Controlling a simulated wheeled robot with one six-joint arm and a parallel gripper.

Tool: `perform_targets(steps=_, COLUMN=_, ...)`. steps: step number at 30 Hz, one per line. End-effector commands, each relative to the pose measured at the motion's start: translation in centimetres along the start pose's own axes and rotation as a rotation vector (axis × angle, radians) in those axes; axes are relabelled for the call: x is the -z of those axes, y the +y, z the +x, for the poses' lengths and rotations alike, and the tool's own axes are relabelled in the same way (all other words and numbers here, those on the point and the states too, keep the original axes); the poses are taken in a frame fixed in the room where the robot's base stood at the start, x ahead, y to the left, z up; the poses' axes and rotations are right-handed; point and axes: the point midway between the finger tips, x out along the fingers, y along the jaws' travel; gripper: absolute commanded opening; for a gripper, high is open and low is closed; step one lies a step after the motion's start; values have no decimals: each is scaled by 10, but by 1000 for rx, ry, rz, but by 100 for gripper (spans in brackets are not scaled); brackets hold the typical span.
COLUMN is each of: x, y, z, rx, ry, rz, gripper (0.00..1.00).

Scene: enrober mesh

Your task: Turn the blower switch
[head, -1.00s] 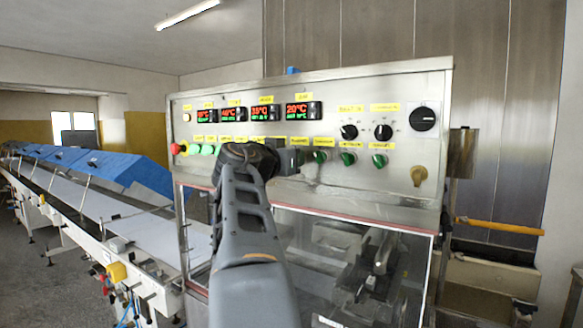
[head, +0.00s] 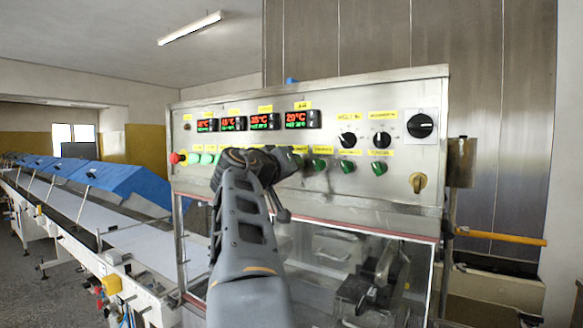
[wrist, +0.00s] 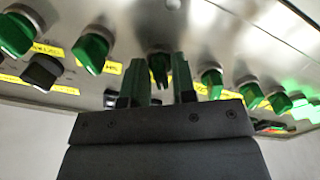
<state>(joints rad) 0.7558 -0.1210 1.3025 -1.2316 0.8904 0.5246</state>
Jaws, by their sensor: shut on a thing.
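My gripper (wrist: 164,78) shows in the wrist view with its two green-tipped fingers on either side of a dark green rotary switch (wrist: 159,66), shut on it. The switch sits in a row of green switches on the steel control panel (wrist: 225,25). I cannot read its label, so I cannot tell from the words whether it is the blower switch. In the head view my arm reaches up to the lower switch row of the panel (head: 400,190). My wrist hides the held switch there and most of the gripper.
Green switches (head: 348,167) stand close to the right of my wrist. Black knobs (head: 347,140) and temperature displays (head: 303,119) sit above. A red stop button (head: 177,158) is at the panel's left. A clear-windowed housing lies below, and a conveyor (head: 70,200) runs along the left.

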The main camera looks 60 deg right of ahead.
Motion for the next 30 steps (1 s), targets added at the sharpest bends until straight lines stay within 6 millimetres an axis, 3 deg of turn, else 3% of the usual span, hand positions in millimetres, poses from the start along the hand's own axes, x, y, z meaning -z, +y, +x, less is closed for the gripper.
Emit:
perform_targets(steps=11, x=0, y=0, z=0, rx=0, ry=1, rz=-4, gripper=1)
perform_targets(steps=12, x=0, y=0, z=0, rx=0, ry=1, rz=-4, gripper=27)
perform_targets(steps=16, x=0, y=0, z=0, rx=0, ry=1, rz=-4, gripper=38)
perform_targets(steps=25, x=0, y=-1, z=-4, rx=1, ry=2, rz=-3, gripper=38)
perform_targets(steps=30, x=-2, y=-2, z=-27, rx=3, ry=5, rz=0, gripper=38)
